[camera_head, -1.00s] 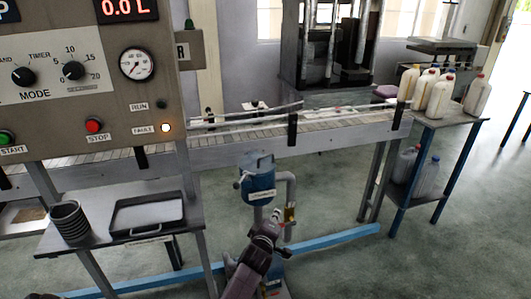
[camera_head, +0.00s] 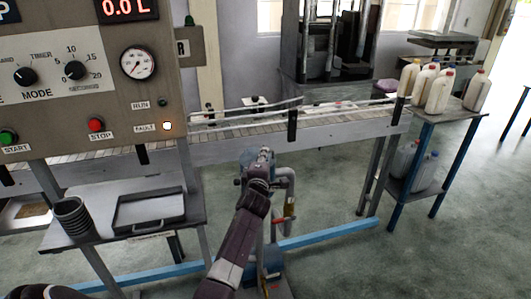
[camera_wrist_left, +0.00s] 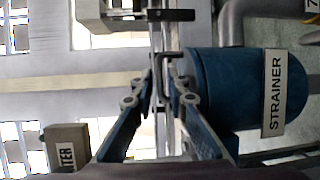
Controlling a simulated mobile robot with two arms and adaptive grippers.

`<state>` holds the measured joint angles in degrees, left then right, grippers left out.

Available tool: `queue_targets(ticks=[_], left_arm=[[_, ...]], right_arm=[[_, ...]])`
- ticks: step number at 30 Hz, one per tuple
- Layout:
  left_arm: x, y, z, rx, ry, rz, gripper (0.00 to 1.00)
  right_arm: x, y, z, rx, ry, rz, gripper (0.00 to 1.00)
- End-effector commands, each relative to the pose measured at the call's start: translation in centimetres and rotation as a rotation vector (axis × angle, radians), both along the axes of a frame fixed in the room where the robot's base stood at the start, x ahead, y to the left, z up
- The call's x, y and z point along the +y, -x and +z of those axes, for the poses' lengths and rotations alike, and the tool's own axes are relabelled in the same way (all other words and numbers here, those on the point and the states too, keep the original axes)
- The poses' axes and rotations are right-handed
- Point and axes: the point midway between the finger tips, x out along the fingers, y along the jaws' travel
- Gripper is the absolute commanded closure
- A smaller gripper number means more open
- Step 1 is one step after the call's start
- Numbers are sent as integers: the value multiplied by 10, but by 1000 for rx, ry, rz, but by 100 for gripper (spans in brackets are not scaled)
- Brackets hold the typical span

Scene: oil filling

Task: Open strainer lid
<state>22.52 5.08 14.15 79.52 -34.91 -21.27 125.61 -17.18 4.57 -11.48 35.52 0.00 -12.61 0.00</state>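The blue strainer (camera_head: 242,184) stands below the conveyor in the head view, mostly hidden behind my left arm. In the left wrist view the strainer (camera_wrist_left: 225,85) lies sideways as a blue cylinder with a white label. Its lid (camera_wrist_left: 177,128) shows edge-on at the cylinder's left end, with a dark bracket beside it. My left gripper (camera_wrist_left: 161,80) is at this lid end, its fingertips close together around a thin edge. In the head view the left gripper (camera_head: 262,158) is over the strainer's top. The lid looks closed. My right gripper is out of view.
A grey pipe (camera_head: 289,185) with a red-handled valve (camera_head: 283,219) is right of the strainer. The conveyor (camera_head: 335,128) runs behind. A control panel (camera_head: 90,80) and side table with a tray (camera_head: 150,208) and black rings (camera_head: 71,217) are left. Bottles (camera_head: 440,92) stand far right.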

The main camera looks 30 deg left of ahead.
Motion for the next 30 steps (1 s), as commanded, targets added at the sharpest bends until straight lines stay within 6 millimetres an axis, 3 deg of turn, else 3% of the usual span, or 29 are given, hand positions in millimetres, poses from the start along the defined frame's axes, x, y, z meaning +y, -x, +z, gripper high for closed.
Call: queue_targets(ticks=[7,19,23,30], left_arm=[[9,-18,-1,0,-2,0,86],[11,-22,-2,0,-1,-1,86],[11,-22,-2,0,-1,-1,99],[11,-22,-3,0,-1,-1,100]], right_arm=[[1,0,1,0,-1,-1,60],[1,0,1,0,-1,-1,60],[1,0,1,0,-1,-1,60],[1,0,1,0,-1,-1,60]])
